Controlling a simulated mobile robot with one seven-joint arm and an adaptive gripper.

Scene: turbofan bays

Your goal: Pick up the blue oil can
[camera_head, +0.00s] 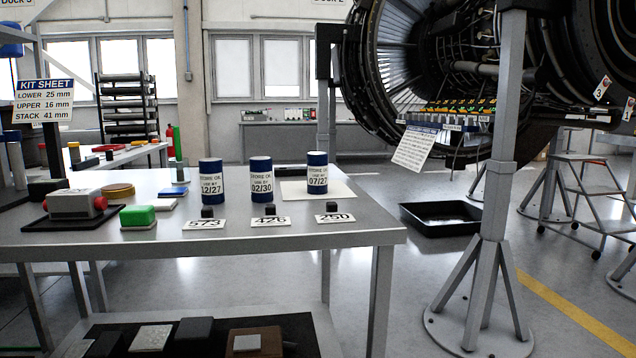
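Three blue oil cans stand upright in a row on the grey table (340,220). Each has a white "STORE OIL" label with a use-by date. The left can (211,182) reads 12/27. The middle can (261,180) reads 02/30. The right can (317,173) reads 07/27 and stands on a pale sheet (335,190). In front of them are small black blocks with number cards: 373 (205,224), 426 (270,222) and 250 (335,218). The first card's digits are hard to read. My gripper is not in view.
A grey stand (490,230) and a black floor tray (440,215) are at right.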

